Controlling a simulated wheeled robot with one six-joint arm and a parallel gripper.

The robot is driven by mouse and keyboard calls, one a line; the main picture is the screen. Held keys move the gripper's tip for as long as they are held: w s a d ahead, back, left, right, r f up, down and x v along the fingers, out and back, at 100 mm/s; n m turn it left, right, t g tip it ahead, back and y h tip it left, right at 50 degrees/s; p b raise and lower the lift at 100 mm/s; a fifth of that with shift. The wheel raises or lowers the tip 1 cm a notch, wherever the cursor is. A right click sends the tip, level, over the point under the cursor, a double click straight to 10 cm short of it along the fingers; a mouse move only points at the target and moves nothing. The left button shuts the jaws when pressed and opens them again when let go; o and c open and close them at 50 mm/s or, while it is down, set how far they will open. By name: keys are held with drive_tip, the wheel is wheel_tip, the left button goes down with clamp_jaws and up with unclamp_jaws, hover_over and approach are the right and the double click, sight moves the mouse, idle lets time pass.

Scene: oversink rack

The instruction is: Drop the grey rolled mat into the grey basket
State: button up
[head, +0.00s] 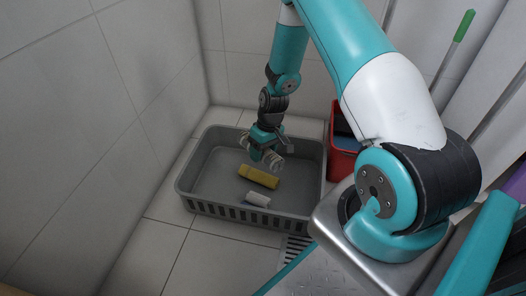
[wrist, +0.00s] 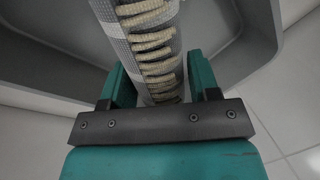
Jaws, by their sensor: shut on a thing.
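The grey rolled mat (wrist: 120,47), bound with beige cord, is between the two teal fingers of my gripper (wrist: 160,82) in the wrist view. My gripper is shut on it. In the head view my gripper (head: 264,154) hangs pointing down over the inside of the grey basket (head: 222,207). The pale ends of the mat (head: 275,162) show beside the fingers there. The mat appears to be above the basket floor; the exact height is hard to tell. The basket wall also shows in the wrist view (wrist: 262,30).
A yellow roll (head: 260,176) and a white roll (head: 258,198) lie in the basket near its front wall. A red bin (head: 343,163) stands close to the basket's right side. Tiled walls close in at left and back. The basket's left part is bare.

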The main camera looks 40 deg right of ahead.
drive_tip(key=shift+b+x, duration=0.4)
drive_tip(key=shift+x, duration=0.4)
drive_tip(key=shift+d, duration=0.2)
drive_tip(key=shift+r, duration=0.1)
drive_tip(key=o, duration=1)
drive_tip(key=shift+o, duration=0.2)
drive_tip(key=p+v, duration=1)
drive_tip(key=v, duration=0.7)
drive_tip(key=shift+r, duration=0.2)
